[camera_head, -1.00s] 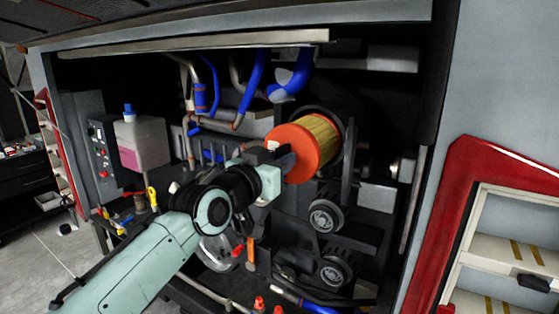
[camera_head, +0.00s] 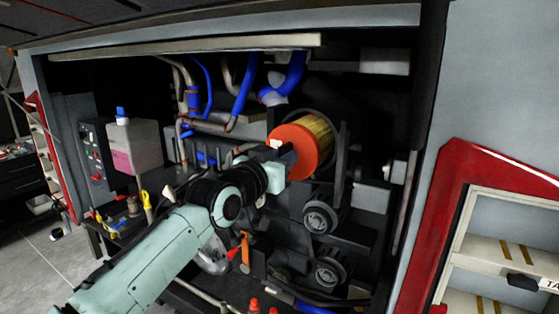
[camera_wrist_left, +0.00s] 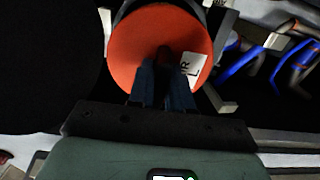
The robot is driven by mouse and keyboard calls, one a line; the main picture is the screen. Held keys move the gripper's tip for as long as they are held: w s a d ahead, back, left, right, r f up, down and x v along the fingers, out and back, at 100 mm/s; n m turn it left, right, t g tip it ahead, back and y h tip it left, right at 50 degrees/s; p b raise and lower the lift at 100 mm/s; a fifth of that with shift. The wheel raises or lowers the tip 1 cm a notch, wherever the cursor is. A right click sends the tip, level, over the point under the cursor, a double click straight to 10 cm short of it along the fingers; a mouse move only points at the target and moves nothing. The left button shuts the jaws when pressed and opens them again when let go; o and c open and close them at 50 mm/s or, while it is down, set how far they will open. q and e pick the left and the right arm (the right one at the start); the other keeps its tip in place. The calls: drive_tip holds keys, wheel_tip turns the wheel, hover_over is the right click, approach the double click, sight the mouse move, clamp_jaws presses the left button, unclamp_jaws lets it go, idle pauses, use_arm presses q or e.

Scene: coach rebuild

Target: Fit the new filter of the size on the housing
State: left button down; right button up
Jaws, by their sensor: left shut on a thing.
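The filter (camera_head: 299,150) has an orange end cap and a yellow pleated body. It sits partway inside the dark round housing (camera_head: 343,150) in the engine bay, with its orange end sticking out towards me. My left gripper (camera_head: 283,160) is shut on the middle of the orange end. In the left wrist view the orange cap (camera_wrist_left: 140,45) fills the top centre, with the fingers (camera_wrist_left: 163,80) closed on a dark grip at its middle. A white label on the cap shows letters I cannot fully read. The filter's far end is hidden. My right gripper is not in view.
Blue hoses (camera_head: 246,88) and pipes hang above and left of the filter. Pulleys (camera_head: 320,217) sit below it. A white and pink tank (camera_head: 134,147) stands at the left. A red-framed shelf (camera_head: 440,215) is at the right.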

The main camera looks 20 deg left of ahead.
use_arm(q)
drive_tip(key=shift+w, duration=1.35)
drive_tip(key=shift+w+d, duration=0.1)
drive_tip(key=shift+w+d, duration=0.15)
drive_tip(key=shift+w, duration=1.4)
drive_tip(key=shift+w+d, duration=0.1)
drive_tip(key=shift+w, duration=1.4)
drive_tip(key=shift+w+r, duration=0.1)
